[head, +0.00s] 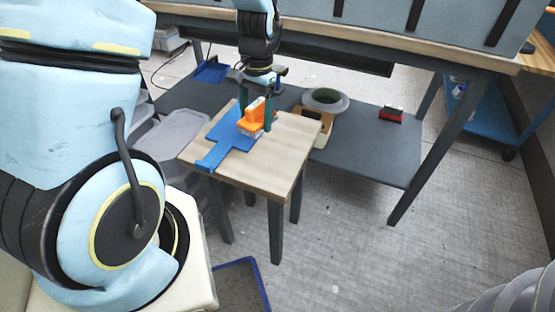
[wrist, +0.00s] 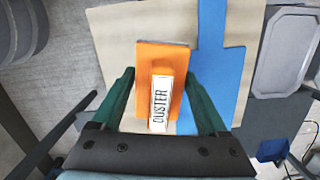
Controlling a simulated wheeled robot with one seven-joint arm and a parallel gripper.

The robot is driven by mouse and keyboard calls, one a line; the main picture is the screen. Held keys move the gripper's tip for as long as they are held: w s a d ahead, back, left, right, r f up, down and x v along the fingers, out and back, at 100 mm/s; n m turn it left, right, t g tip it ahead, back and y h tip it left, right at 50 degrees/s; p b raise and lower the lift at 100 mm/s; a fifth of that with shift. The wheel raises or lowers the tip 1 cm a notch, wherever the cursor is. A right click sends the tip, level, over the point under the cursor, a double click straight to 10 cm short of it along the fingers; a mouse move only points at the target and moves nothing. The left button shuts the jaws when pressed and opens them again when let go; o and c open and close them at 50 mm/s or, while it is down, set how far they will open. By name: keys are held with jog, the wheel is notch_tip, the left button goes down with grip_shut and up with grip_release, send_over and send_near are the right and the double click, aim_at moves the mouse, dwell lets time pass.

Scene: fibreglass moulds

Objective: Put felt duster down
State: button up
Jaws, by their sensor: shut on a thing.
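The felt duster (head: 250,117) is an orange block with a raised orange grip. In the wrist view the duster (wrist: 158,80) bears a white label reading "DUSTER". My gripper (head: 256,114) points down with its green fingers on either side of the duster, shut on it. In the wrist view the fingers (wrist: 160,100) flank its label end. The duster is at the top of a small wooden table (head: 265,165), close to a flat blue piece (head: 228,135). I cannot tell whether its underside touches the surface.
The table's front right part is bare. Behind it, a dark low shelf (head: 360,145) holds a grey-green ring (head: 325,99) and a red and black block (head: 391,114). Grey bins (head: 172,135) stand to the left. A blue cart (head: 470,110) stands at the right.

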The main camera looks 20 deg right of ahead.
jog(key=s+d+m, duration=0.2)
jog(key=s+d, duration=0.2)
send_over(276, 161)
notch_tip(276, 161, down, 5)
jog(key=shift+w+d+f, duration=0.15)
jog(key=shift+f, duration=2.35)
jog(key=shift+f, duration=0.1)
jog(key=o, duration=1.3)
jog(key=shift+o, duration=0.2)
notch_tip(276, 161, up, 12)
jog(key=d, duration=0.1)
jog(key=a+r+n, duration=0.3)
jog(key=a+n, duration=0.1)
jog(key=a, duration=0.4)
jog(key=w+a+r+n+t+h, duration=0.1)
jog(key=a+r+n, duration=0.2)
jog(key=a, duration=0.6)
jog(key=a+r+n+t, duration=0.1)
jog(key=a+r+n, duration=0.2)
jog(key=a, duration=0.6)
jog(key=shift+w+n, duration=0.2)
jog(key=shift+n, duration=0.6)
